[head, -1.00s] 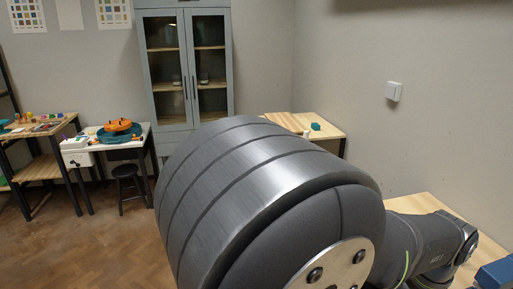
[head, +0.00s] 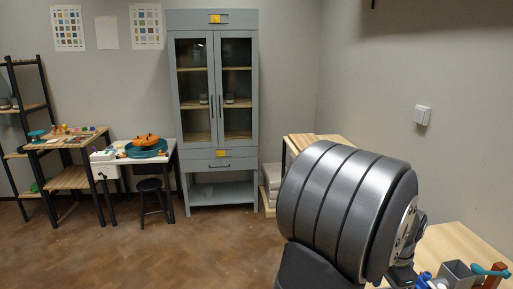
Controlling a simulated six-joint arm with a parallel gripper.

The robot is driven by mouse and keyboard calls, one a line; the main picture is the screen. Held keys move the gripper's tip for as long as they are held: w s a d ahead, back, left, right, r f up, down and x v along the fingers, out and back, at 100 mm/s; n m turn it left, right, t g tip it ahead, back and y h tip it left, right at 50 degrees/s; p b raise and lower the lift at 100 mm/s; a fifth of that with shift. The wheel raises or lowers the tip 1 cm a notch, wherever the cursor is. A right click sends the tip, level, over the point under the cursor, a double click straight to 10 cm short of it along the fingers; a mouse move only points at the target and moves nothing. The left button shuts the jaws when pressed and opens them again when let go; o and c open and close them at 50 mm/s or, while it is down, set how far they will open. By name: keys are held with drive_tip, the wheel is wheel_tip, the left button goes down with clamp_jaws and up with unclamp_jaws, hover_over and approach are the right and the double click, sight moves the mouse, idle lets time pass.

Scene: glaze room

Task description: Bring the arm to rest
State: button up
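My arm fills the lower right of the head view, with a large dark grey joint in front of the wooden table (head: 455,240) at the right. My gripper does not show; it is out of the picture or hidden behind the arm, so its state and anything in it cannot be seen.
A grey cabinet (head: 213,165) with shut glass doors stands at the back wall. Left of it are a white table (head: 165,157) with an orange and teal item (head: 146,147), a black stool (head: 150,186) and a wooden workbench (head: 70,178). A grey box (head: 457,275) stands at lower right. The floor (head: 150,250) is clear.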

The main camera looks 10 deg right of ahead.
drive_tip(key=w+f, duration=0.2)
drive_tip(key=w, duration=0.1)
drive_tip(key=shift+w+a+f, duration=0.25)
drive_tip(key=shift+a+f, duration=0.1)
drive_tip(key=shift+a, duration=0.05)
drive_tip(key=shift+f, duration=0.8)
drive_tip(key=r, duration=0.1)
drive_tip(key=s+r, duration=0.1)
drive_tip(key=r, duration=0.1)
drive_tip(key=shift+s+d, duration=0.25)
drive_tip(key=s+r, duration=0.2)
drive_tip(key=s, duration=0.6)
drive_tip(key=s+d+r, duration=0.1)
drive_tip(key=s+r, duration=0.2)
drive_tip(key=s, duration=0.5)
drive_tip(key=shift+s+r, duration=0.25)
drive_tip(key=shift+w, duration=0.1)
